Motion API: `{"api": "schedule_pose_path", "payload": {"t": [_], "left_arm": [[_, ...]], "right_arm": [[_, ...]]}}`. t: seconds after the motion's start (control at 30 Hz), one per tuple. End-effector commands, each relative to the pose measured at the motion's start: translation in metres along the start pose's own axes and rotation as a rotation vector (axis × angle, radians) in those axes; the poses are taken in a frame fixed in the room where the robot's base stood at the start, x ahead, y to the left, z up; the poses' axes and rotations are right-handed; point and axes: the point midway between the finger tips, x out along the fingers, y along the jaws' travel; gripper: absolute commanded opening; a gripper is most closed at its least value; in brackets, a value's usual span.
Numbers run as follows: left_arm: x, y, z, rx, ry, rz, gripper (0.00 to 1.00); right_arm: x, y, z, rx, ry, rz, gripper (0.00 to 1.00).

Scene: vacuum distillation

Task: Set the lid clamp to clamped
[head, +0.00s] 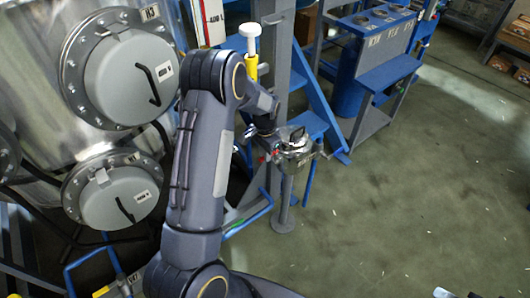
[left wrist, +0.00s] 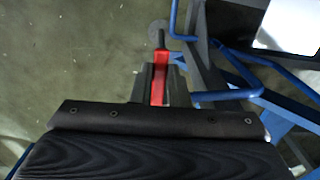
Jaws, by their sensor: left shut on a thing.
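A small metal vessel with a round lid (head: 294,143) stands on a post, right of my left arm in the head view. A small red part shows at its left side (head: 276,153), close to my left gripper (head: 266,138). In the left wrist view a red handle (left wrist: 162,62) with a dark rod at its far end lies between the fingers of my left gripper (left wrist: 155,80). The gripper is shut on this red handle, which appears to belong to the lid clamp. The clamp's joint and latch are too small or hidden to make out.
A large steel tank with grey round hatches (head: 130,75) fills the left. Blue steps (head: 308,90) and a blue workbench (head: 385,72) stand behind the vessel. Blue pipes (left wrist: 230,95) run near the gripper. The green floor (head: 420,190) at right is clear.

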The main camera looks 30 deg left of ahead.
Motion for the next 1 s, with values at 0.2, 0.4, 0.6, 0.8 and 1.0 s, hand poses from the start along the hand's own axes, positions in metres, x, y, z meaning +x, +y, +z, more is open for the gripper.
{"api": "schedule_pose_path", "payload": {"t": [0.2,0.4,0.6,0.8,1.0], "left_arm": [[0.0,0.0,0.0,0.0,0.001,0.0,0.0],[0.0,0.001,0.0,-0.02,0.001,-0.001,0.0],[0.0,0.005,-0.001,-0.105,0.001,-0.001,0.0],[0.0,0.013,-0.003,-0.26,0.002,-0.001,0.0],[0.0,0.022,-0.006,-0.45,0.002,-0.001,0.0]], "right_arm": [[0.0,0.0,0.0,0.0,0.0,0.0,0.36],[0.001,0.0,0.0,0.0,0.0,0.0,0.36],[0.004,0.002,0.002,0.0,0.0,0.0,0.36],[0.008,0.004,0.004,0.0,0.0,0.0,0.36],[0.011,0.005,0.005,0.0,0.0,0.0,0.36]]}}
